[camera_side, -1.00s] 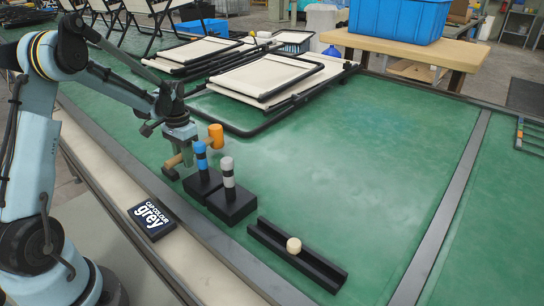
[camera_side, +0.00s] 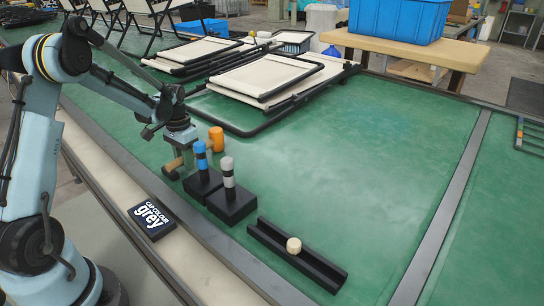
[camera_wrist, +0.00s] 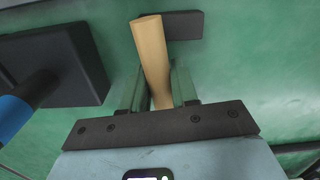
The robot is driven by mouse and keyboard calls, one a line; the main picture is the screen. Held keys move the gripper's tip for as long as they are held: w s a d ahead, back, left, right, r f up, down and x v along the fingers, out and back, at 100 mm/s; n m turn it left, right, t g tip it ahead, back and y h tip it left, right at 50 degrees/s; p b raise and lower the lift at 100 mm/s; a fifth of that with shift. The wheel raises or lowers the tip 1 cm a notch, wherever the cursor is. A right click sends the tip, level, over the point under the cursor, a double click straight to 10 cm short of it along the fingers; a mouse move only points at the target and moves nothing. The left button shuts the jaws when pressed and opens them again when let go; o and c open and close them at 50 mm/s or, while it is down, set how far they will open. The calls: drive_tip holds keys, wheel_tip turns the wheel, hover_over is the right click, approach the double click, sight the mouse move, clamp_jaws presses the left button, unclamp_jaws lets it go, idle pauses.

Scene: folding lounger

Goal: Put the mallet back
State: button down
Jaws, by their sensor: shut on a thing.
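The mallet has an orange head (camera_side: 216,138) and a wooden handle (camera_side: 174,163). My gripper (camera_side: 187,157) is shut on the handle, low over the green bench, just behind the blue-capped post. The wrist view shows the handle (camera_wrist: 152,55) between the two green fingers (camera_wrist: 157,88), running away from my gripper. A flat black block (camera_wrist: 184,25) lies under or beside the handle's far end. Whether the mallet touches it I cannot tell. The mallet's head is not visible in the wrist view. The handle's middle is hidden by my gripper in the side view.
Black-based posts with blue (camera_side: 200,147) and grey (camera_side: 227,164) bands stand close in front. A black channel (camera_side: 320,270) holds a cream round piece (camera_side: 293,244). A sign (camera_side: 152,216) reads "cap colour grey". Lounger frames (camera_side: 268,75) lie behind. The bench's right middle is clear.

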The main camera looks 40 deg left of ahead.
drive_tip(key=shift+f, duration=0.3)
drive_tip(key=c, duration=0.8)
unclamp_jaws()
drive_tip(key=shift+f, duration=0.1)
